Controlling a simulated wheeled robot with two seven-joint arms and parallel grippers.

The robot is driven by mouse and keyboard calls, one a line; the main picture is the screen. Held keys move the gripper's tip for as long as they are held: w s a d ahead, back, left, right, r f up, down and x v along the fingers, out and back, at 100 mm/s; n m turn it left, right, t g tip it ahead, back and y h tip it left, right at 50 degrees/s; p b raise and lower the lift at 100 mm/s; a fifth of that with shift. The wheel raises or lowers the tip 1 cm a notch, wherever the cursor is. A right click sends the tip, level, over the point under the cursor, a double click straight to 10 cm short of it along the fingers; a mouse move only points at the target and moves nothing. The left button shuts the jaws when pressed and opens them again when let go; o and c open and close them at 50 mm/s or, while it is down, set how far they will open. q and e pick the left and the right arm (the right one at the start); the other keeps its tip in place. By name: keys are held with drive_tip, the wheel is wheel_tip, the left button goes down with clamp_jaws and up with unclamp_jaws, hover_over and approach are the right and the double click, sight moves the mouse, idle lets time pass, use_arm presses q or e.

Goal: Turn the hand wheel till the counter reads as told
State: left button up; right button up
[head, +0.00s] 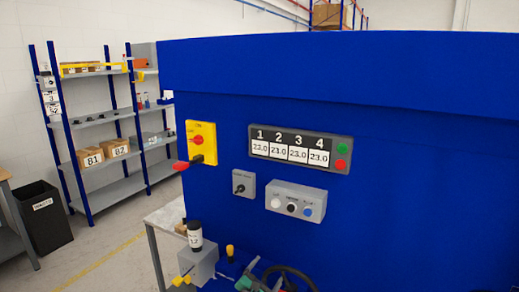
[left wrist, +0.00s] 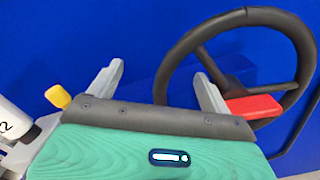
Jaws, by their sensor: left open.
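The black hand wheel (head: 290,270) shows partly at the bottom of the head view. It fills the upper right of the left wrist view (left wrist: 290,22). My left gripper (head: 263,272) is open beside it; in the left wrist view (left wrist: 161,75) the wheel's left rim appears between the two grey fingers. Whether the fingers touch the rim I cannot tell. The counter (head: 297,152) on the blue machine has windows 1 to 4; 1, 3 and 4 seem to read 23.0, and 2 looks like 21.0 or 23.0. My right gripper is not in view.
The blue machine (head: 420,190) fills the right. A red piece (left wrist: 252,106) sits by the wheel's lower rim. Left of the wheel are a yellow knob (left wrist: 58,96) and a white, black-capped cylinder (head: 195,236). A button box (head: 296,201) and yellow switch panel (head: 201,143) are higher up.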

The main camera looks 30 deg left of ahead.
use_arm(q)
drive_tip(key=shift+s+p, duration=0.3)
drive_tip(key=shift+s, duration=0.6)
drive_tip(key=s, duration=0.4)
drive_tip(key=shift+s+p, duration=0.15)
drive_tip(key=shift+p, duration=0.25)
